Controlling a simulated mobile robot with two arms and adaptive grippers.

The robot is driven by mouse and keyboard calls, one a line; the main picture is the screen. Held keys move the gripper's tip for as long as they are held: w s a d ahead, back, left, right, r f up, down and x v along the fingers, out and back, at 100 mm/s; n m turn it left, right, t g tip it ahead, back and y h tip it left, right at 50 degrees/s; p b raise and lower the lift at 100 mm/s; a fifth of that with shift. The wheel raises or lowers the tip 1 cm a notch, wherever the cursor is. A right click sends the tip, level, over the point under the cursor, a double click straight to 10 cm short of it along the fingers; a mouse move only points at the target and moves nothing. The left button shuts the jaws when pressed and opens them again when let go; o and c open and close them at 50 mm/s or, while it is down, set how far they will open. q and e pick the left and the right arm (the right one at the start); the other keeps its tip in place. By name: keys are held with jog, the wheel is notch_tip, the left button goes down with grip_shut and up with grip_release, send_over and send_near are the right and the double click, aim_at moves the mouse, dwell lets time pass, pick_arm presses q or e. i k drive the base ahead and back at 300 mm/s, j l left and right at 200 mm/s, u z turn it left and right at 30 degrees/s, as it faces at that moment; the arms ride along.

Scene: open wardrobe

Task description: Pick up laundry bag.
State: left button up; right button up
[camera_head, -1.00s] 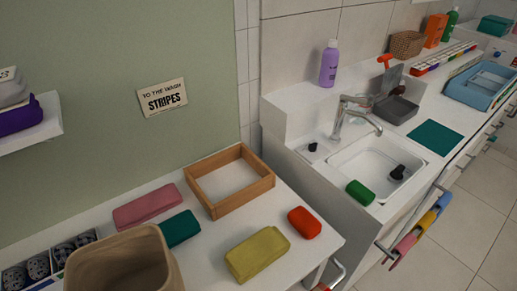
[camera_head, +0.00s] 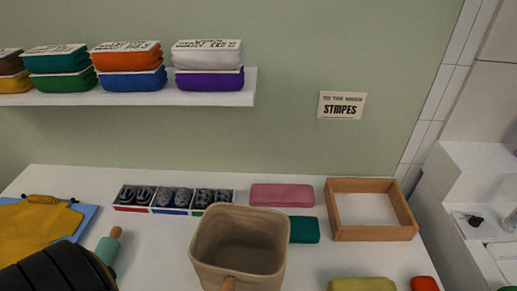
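The laundry bag (camera_head: 202,262) is a beige, open-topped, soft-looking bag standing on the white table at the bottom middle of the view. Its inside looks empty as far as I can see. A small brown piece, perhaps a handle, shows at its front near the lower picture edge. Its base is cut off by the picture edge. I see no gripper fingers in this view, and nothing visible is touching the bag.
Behind the bag are a divided tray (camera_head: 173,211) of dark patterned items, a pink folded cloth (camera_head: 282,195) and a teal one (camera_head: 304,229). A wooden frame (camera_head: 371,238) lies right. A dark ribbed shape covers the lower left corner. A shelf (camera_head: 240,92) with folded stacks hangs above.

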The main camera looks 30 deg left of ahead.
aim_at(248, 244)
jog(key=j+u, duration=0.1)
jog(key=u, duration=0.6)
jog(key=i+j+u, duration=0.1)
jog(key=u, duration=0.25)
